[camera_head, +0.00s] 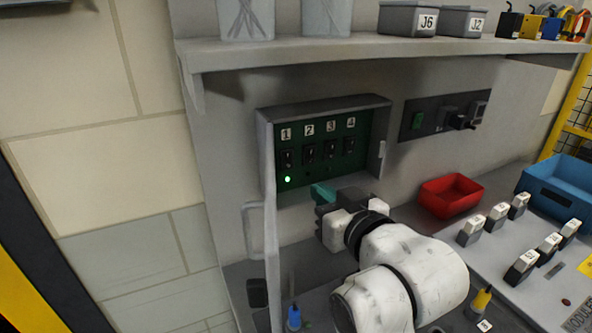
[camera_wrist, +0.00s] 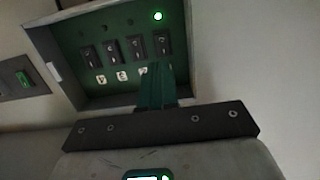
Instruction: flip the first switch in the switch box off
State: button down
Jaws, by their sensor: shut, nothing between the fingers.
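The switch box (camera_head: 262,150) is open on the wall, with several black rocker switches on a green panel under labels 1 to 4. The first switch (camera_head: 287,158) is at the left end, with a lit green lamp (camera_head: 288,179) below it. In the wrist view the box is upside down, with the first switch (camera_wrist: 163,43) at the right and its lamp (camera_wrist: 157,16) lit. My gripper (camera_head: 318,191) is in front of the box's lower edge. Its teal fingers (camera_wrist: 156,70) are shut and empty, appear just beside the first switch, and cover its label. I cannot tell whether they touch the panel.
The box door (camera_head: 268,215) hangs open at the left. A shelf (camera_head: 380,50) with bins runs above. A red bin (camera_head: 451,195), a blue bin (camera_head: 560,180) and several small labelled blocks stand on the bench to the right. A wall panel (camera_head: 443,115) is right of the box.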

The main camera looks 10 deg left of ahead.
aim_at(290, 167)
jog(key=p+x, duration=0.2)
jog(key=x, duration=0.8)
jog(key=shift+w+a, duration=0.25)
jog(key=shift+w+f, duration=0.1)
jog(key=shift+w+a+f+b, duration=0.15)
jog(key=shift+f+b, duration=0.05)
jog(key=shift+b, duration=0.25)
jog(key=shift+f+b, duration=0.1)
jog(key=shift+b, duration=0.4)
jog(key=shift+r, duration=0.35)
jog(key=shift+f, duration=0.1)
